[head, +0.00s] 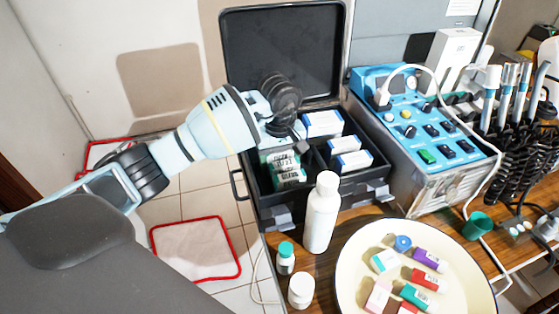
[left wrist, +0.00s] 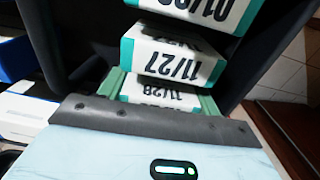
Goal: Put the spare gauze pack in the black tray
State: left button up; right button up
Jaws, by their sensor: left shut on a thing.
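Several white-and-green gauze packs (head: 287,177) with printed dates sit in the left compartment of the open black case (head: 350,197). In the left wrist view, a pack marked 11/27 (left wrist: 172,62) lies between one marked 11/28 (left wrist: 160,92) and another at the top edge (left wrist: 205,8). My left gripper (head: 297,143) reaches down over this compartment, shut on a gauze pack. Its fingertips are hidden, so I cannot tell which pack is between them. No separate black tray can be made out. My right gripper is out of view.
Blue-and-white boxes (head: 350,161) fill the case's right side. The raised lid (head: 275,45) stands behind. A tall white bottle (head: 321,220), a teal-capped bottle (head: 286,262) and a white jar (head: 301,291) stand in front, beside a round cream tray (head: 350,265). A blue-topped unit (head: 425,130) is at right.

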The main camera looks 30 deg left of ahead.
pick_arm(q)
jog(key=shift+f, duration=0.15)
jog(key=o, duration=1)
jog(key=shift+c, duration=0.2)
jog(key=shift+r, duration=0.25)
notch_tip(320, 180, up, 12)
jog(key=shift+f, duration=0.1)
jog(key=shift+s+f, duration=0.1)
